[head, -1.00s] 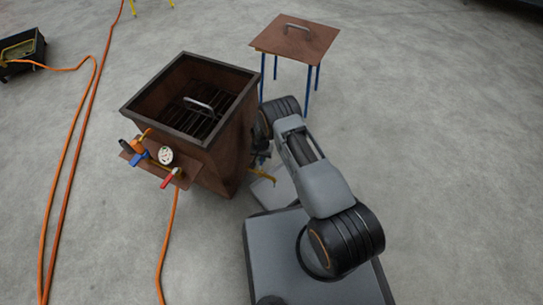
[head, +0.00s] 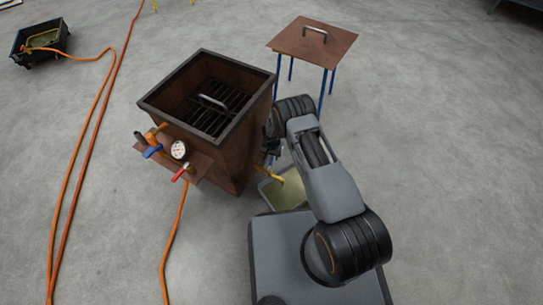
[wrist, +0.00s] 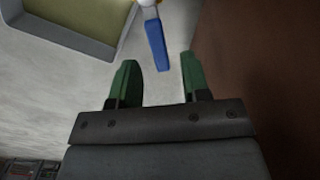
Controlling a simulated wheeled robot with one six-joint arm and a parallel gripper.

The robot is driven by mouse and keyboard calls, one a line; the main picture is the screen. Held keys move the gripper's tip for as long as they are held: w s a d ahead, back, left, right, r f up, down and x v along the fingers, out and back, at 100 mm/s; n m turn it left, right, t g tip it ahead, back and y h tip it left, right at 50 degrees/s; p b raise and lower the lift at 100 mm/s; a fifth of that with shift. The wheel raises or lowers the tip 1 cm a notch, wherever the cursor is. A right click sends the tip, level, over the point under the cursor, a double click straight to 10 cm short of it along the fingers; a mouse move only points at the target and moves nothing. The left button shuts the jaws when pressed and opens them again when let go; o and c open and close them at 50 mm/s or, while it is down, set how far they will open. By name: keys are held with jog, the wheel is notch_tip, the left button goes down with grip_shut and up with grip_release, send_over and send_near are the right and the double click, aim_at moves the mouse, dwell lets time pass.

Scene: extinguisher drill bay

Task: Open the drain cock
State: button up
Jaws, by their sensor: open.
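The drain cock has a yellow spout (head: 272,176) low on the right side of the brown fire pan (head: 213,150). Its blue lever (wrist: 157,45) shows in the wrist view, its free end between my fingertips in the picture, with gaps on both sides. My gripper (wrist: 159,62) is open and empty, with green fingers. In the head view my gripper is mostly hidden beside the pan. A grey tray (wrist: 75,42) stands on the floor under the spout and shows a yellow-green surface inside; it also shows in the head view (head: 266,192).
The pan's front panel holds a gauge (head: 179,150) and red and blue handles. An orange hose (head: 172,240) runs from it. A brown lid (head: 313,42) lies on a blue-legged stand behind. A black bin (head: 40,45) is far left. Open floor lies right.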

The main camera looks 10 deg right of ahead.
aim_at(272, 158)
notch_tip(272, 158, up, 12)
jog(key=p, duration=0.4)
jog(key=shift+r, duration=0.1)
